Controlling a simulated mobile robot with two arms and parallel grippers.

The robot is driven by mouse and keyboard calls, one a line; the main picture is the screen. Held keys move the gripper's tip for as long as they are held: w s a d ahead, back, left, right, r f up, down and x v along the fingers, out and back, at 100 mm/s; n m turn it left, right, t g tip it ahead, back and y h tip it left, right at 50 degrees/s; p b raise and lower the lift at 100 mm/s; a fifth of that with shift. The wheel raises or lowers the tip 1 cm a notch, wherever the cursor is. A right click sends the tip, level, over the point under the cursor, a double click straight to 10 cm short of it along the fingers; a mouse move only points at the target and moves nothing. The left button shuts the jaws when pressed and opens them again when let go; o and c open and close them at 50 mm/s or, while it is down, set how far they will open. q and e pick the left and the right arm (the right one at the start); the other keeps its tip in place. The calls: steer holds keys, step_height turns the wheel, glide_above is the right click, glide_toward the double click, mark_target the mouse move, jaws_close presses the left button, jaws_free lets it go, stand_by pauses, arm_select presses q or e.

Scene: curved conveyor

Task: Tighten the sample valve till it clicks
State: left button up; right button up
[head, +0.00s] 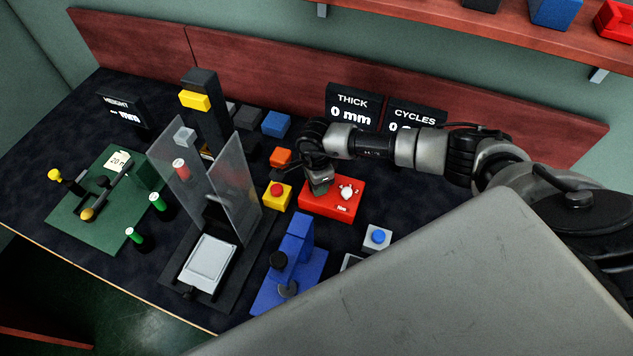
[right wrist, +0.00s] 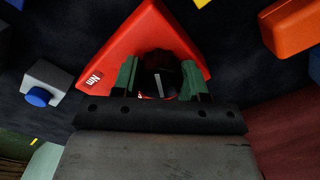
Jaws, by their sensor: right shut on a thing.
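A red box (head: 331,198) marked "Nm" sits on the dark bench in the head view; it also shows in the right wrist view (right wrist: 140,40). A small white knobbed piece (head: 347,191) is on its right part. My right gripper (head: 320,184) is over the box's left part, pointing down. In the right wrist view, its green fingers (right wrist: 159,78) are shut on a dark round knob (right wrist: 158,62) with a pale mark, which I take to be the sample valve. The knob is mostly hidden in the head view. My left gripper is not in view.
A yellow block with a red button (head: 277,195) and an orange block (head: 280,157) stand left of the box. A blue-button block (head: 377,237) is at its front right. A blue device (head: 292,268) and clear panels (head: 236,190) stand nearer left. Displays (head: 352,108) stand behind.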

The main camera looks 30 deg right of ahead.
steer(key=m+b, duration=0.1)
steer(key=m, duration=0.4)
steer(key=shift+w, duration=0.1)
steer(key=shift+r+m, duration=0.1)
steer(key=shift+m, duration=0.2)
stand_by(0.4)
steer(key=o, duration=0.9)
steer(key=shift+o, duration=0.2)
step_height(320, 180, up, 11)
steer(key=b, duration=0.1)
steer(key=shift+b, duration=0.4)
